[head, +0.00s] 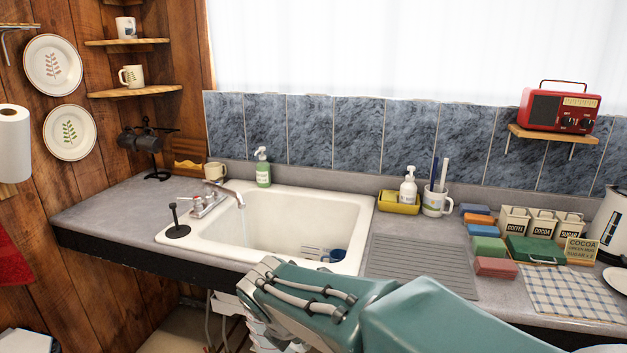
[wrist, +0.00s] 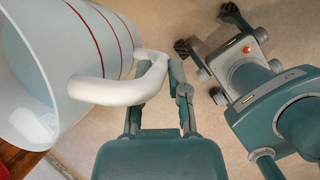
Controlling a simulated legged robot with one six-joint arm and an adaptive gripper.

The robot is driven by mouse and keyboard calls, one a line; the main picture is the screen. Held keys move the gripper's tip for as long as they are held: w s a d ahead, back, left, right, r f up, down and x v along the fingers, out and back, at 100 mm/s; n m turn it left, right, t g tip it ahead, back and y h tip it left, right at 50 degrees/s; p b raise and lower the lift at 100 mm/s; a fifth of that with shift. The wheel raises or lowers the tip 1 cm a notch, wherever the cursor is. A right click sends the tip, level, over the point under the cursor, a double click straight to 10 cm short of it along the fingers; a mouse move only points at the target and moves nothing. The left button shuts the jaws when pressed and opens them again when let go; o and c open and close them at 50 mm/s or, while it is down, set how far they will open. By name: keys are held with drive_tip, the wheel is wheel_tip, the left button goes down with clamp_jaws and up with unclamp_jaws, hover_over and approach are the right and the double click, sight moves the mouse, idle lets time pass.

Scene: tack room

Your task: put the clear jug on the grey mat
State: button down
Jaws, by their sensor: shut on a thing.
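The clear jug (wrist: 85,45) fills the left of the wrist view. It is pale and see-through, with thin red lines around its wall and a thick white handle. My gripper (wrist: 160,78) is shut on the handle, and the jug hangs to the left of the fingers, above the floor. The grey mat (head: 420,263) is ribbed and lies flat on the counter, right of the sink. Nothing stands on its visible part; my arm hides its near edge.
The white sink (head: 170,238) has a running tap (head: 230,192) and a dark blue mug (head: 334,256) inside. Coloured blocks (head: 490,247), a mug with brushes (head: 436,202) and a yellow tray (head: 399,208) border the mat. A checked cloth (head: 570,290) lies farther right.

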drive_tip(key=w+d+f+m+g, duration=0.4)
drive_tip(key=d+f+m, duration=0.5)
drive_tip(key=m, duration=0.5)
drive_tip(key=w+d+f+m+g+y, duration=0.1)
drive_tip(key=w+d+f+m+g, duration=0.3)
drive_tip(key=d+f+m, duration=0.5)
wheel_tip(320, 180, down, 5)
drive_tip(key=w+m, duration=0.2)
drive_tip(key=m, duration=0.3)
drive_tip(key=shift+w+r, duration=0.15)
drive_tip(key=shift+w, duration=0.1)
drive_tip(key=shift+s, duration=0.1)
